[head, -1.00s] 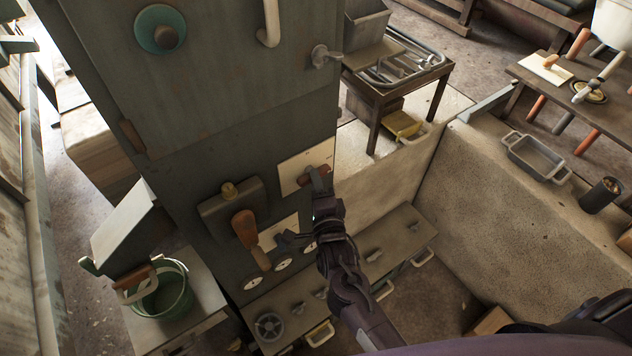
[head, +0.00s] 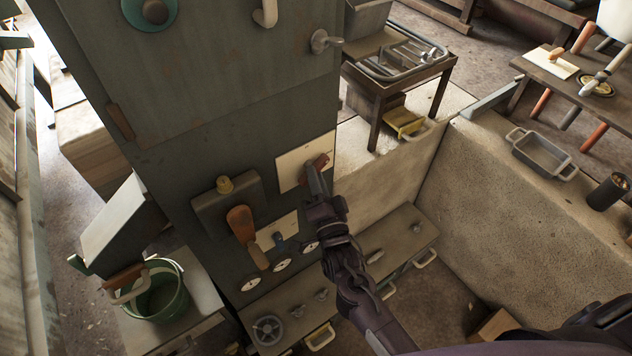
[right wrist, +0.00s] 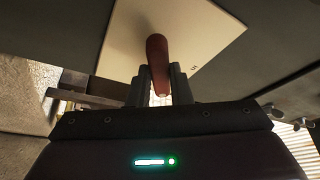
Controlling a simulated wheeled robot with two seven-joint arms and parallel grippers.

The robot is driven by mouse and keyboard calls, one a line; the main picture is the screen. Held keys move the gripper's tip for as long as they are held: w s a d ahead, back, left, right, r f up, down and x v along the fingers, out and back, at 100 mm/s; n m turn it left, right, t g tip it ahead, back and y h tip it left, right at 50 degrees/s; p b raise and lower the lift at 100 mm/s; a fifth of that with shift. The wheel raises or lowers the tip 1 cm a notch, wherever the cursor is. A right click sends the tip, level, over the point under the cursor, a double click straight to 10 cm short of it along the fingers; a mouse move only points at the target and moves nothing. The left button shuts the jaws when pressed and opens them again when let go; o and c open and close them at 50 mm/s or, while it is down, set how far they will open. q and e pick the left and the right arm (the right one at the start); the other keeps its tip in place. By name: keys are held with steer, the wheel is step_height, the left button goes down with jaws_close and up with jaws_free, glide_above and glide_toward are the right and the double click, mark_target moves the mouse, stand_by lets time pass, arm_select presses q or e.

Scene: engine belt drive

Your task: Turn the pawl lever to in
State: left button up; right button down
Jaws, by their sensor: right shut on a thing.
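The pawl lever (head: 319,160) is a short red-brown handle on a cream plate (head: 291,171) on the front of the grey-green cabinet. My right gripper (head: 315,178) is shut on the lever, reaching it from below right. In the right wrist view the lever (right wrist: 157,55) stands out between the two fingers (right wrist: 159,88), almost upright in the picture. The word "IN" shows on the plate (right wrist: 207,42) to the right of the lever. The lever's pivot is hidden. My left gripper is not in view.
A brown-handled lever (head: 241,224) and several round dials (head: 282,265) sit left of and below the plate. A low shelf with knobs and a handwheel (head: 267,328) runs beneath. A stone-like wall (head: 480,175) stands to the right.

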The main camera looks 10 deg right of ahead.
steer(key=n+y+b, duration=0.1)
steer(key=n+y, duration=0.1)
steer(key=n, duration=0.3)
steer(key=n+y+b, duration=0.1)
steer(key=n+y, duration=0.2)
steer(key=n, duration=0.2)
steer(key=n+y+b, duration=0.1)
steer(key=n+y, duration=0.1)
steer(key=n, duration=0.3)
steer(key=shift+w+d+f, duration=0.15)
steer(key=shift+d+f, duration=0.15)
steer(key=shift+d, duration=0.1)
steer(key=shift+n+y, duration=0.4)
steer(key=c, duration=1.3)
jaws_free()
steer(key=b+v, duration=0.1)
steer(key=v, duration=0.6)
steer(key=shift+s+d+f, duration=0.1)
steer(key=shift+s+f, duration=0.1)
steer(key=shift+s, duration=0.1)
steer(key=shift+f, duration=0.1)
